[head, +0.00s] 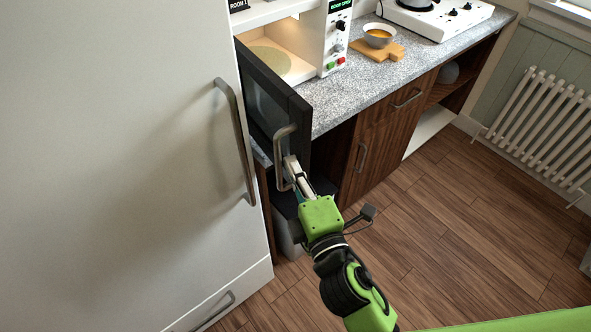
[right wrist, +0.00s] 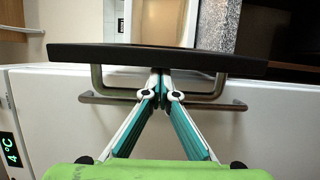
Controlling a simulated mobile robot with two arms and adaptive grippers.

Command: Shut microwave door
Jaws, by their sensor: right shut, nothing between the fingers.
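The microwave (head: 336,45) stands on the counter with its dark door (head: 296,105) swung wide open towards the fridge. Its panel display reads "DOOR OPEN", and the lit cavity with its round plate (head: 268,60) shows. The door's metal handle (head: 279,146) is on the side facing the fridge. My right gripper (head: 290,163) is shut and empty at the handle. In the right wrist view, its fingertips (right wrist: 161,72) meet close to the door's edge (right wrist: 90,52) and cross in front of the handle (right wrist: 205,96). Contact cannot be told. My left gripper is out of view.
The white fridge (head: 110,130) with a long handle (head: 236,140) stands close on the left. On the counter (head: 372,83) are a bowl (head: 379,33) on a wooden board (head: 385,53) and a white hob (head: 436,18). Open wooden floor (head: 480,215) lies to the right, with a radiator (head: 545,125) beyond.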

